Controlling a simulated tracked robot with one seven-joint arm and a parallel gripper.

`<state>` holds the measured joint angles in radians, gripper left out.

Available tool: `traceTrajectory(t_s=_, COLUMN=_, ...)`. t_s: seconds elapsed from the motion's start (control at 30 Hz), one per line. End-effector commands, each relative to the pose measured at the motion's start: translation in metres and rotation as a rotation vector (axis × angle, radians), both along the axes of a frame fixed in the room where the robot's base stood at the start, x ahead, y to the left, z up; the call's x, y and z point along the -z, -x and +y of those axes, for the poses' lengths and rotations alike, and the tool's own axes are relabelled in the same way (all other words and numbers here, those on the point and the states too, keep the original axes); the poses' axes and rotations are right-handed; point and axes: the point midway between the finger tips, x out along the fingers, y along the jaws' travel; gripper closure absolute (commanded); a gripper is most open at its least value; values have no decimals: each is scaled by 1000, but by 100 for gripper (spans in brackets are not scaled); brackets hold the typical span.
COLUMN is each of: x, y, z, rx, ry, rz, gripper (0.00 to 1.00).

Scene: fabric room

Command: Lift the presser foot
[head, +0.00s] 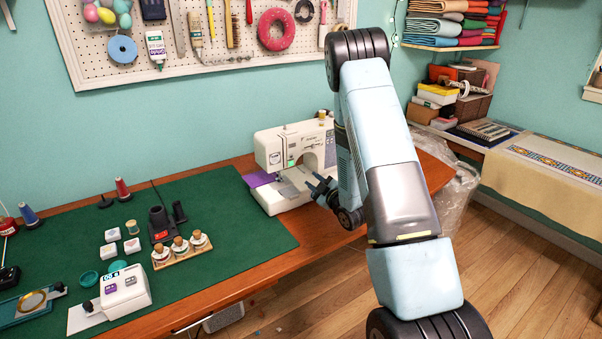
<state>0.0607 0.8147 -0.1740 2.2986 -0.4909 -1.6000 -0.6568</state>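A white sewing machine (275,151) stands on the wooden table to the left of my arm. A small green light shows on its front. The presser foot is too small to make out, so I cannot tell whether it is up or down. A purple cloth (259,179) lies at the machine's left end. My gripper (316,184) is in front of the machine's right part, near its bed. Its dark fingers look apart with nothing between them. I cannot tell whether they touch the machine. My arm hides part of the machine's right side.
A green mat (235,228) covers the table's left part. On it stand a rack of corked jars (181,249), a small white device (124,290) and thread spools (123,189). A pegboard (215,45) hangs behind. Wooden floor (330,300) lies open in front.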

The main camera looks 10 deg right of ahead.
Motion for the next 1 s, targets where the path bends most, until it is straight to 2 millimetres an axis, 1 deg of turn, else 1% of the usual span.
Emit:
traceTrajectory(t_s=0.03, x=0, y=-9, z=4, rx=-2, ry=1, rz=-1, gripper=68)
traceTrajectory(t_s=0.1, x=0, y=-21, z=8, rx=-3, ry=1, rz=-2, gripper=68)
traceTrajectory(t_s=0.3, x=-1, y=-52, z=18, rx=-2, ry=-1, rz=-2, gripper=68)
traceTrajectory(t_s=0.5, x=0, y=-72, z=23, rx=0, ry=1, rz=0, gripper=68)
traceTrajectory(t_s=0.67, x=0, y=-77, z=25, rx=1, ry=0, rz=1, gripper=68)
traceTrajectory(t_s=0.9, x=0, y=-78, z=25, rx=1, ry=0, rz=1, gripper=68)
traceTrajectory(t_s=0.93, x=0, y=-78, z=25, rx=1, ry=0, rz=1, gripper=69)
traceTrajectory(t_s=1.0, x=0, y=-78, z=25, rx=1, ry=0, rz=1, gripper=76)
